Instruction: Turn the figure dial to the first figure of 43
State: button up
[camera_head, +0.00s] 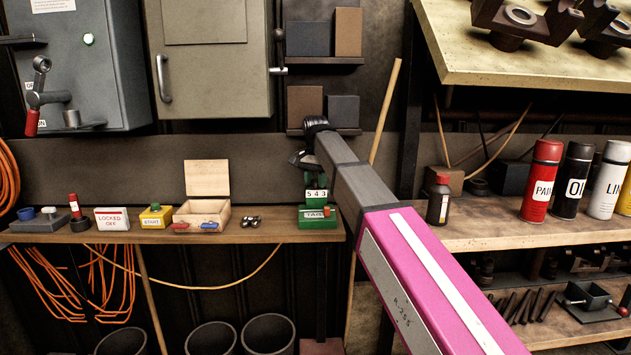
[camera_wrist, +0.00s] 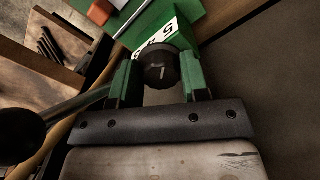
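The green figure counter (camera_head: 316,214) stands at the right end of the left bench, below my gripper. Its white plate (camera_head: 316,194) reads 5 4 3 in the head view. In the wrist view the plate (camera_wrist: 155,38) is upside down and partly hidden by the dial. The round black figure dial (camera_wrist: 161,70) has a pale mark on its face. My gripper (camera_wrist: 161,72) has one finger on each side of the dial and looks closed on it, with no clear gap.
On the left bench stand an open wooden box (camera_head: 205,212), a yellow start button (camera_head: 156,216) and a locked-off sign (camera_head: 112,218). Several spray cans (camera_head: 541,182) and a brown bottle (camera_head: 438,200) stand on the right shelf. A wooden stick (camera_head: 386,110) leans behind my arm.

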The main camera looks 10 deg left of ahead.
jog(key=c, duration=0.3)
jog(key=shift+n, duration=0.3)
jog(key=n, duration=0.4)
jog(key=shift+d, duration=0.1)
jog(key=shift+d+n, duration=0.1)
jog(key=shift+n, duration=2.5)
jog(key=o, duration=0.7)
jog(key=shift+c, duration=0.2)
